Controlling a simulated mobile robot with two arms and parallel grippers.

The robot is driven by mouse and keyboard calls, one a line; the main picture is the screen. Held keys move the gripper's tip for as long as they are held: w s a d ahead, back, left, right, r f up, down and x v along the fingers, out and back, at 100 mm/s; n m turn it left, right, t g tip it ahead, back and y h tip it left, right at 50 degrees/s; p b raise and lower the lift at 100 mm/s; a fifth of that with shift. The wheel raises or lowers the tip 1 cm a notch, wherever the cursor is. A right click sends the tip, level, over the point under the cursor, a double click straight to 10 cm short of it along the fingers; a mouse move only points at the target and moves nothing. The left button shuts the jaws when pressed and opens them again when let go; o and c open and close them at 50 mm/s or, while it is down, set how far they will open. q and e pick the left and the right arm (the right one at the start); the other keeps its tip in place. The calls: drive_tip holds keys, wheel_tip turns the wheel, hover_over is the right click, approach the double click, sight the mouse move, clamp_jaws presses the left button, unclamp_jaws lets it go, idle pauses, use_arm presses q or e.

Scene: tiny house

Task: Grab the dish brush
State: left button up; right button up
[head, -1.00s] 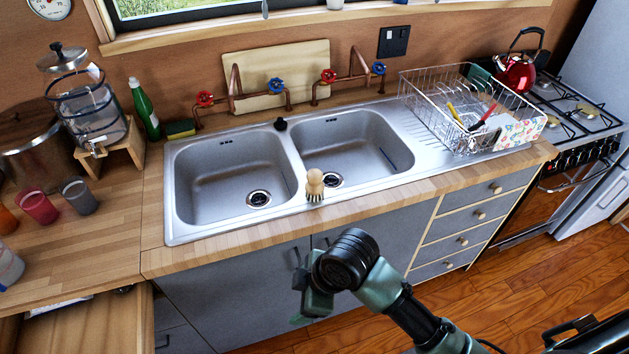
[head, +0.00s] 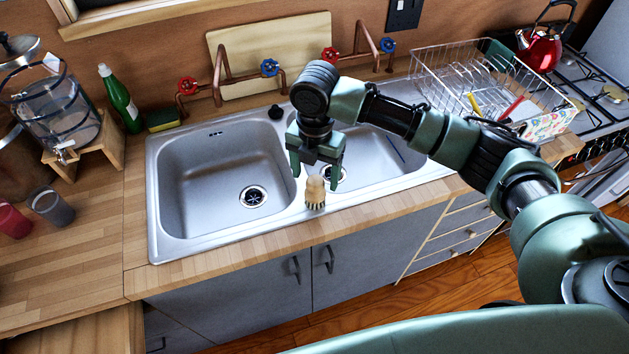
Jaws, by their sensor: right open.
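The dish brush (head: 315,192) has a pale wooden knob and dark bristles. It stands upright, bristles down, on the front rim of the double sink (head: 230,233), by the divider between the basins. My right gripper (head: 316,172) points down with its fingers apart. It is open and empty, and its fingertips appear just above or behind the brush knob. I cannot tell whether they touch the brush. My left gripper is not in view.
Copper taps with red and blue handles (head: 270,68) rise behind the sink. A wire dish rack (head: 440,75) stands on the right. A green bottle (head: 120,100), a sponge (head: 163,120) and a glass dispenser (head: 62,115) stand on the left. The front counter strip (head: 240,248) is clear.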

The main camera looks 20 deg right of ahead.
sight(316, 182)
drive_tip(key=shift+s+a+f+p, duration=0.2)
drive_tip(key=shift+s+f+p, duration=0.25)
drive_tip(key=shift+s+f, duration=0.25)
drive_tip(key=shift+f+p, duration=0.45)
drive_tip(key=shift+f, duration=0.2)
drive_tip(key=f, duration=0.2)
drive_tip(key=shift+w+d+f+p, duration=0.2)
drive_tip(key=shift+w+f+p, duration=0.1)
drive_tip(key=shift+w+f, duration=0.1)
drive_tip(key=shift+a+f, duration=0.1)
drive_tip(key=shift+f, duration=0.2)
drive_tip(key=c, duration=1.5)
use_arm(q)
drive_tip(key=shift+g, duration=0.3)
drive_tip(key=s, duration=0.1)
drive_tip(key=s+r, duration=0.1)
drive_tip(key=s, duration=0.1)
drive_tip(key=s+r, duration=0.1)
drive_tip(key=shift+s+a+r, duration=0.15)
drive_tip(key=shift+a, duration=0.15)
use_arm(e)
drive_tip(key=shift+r, duration=0.1)
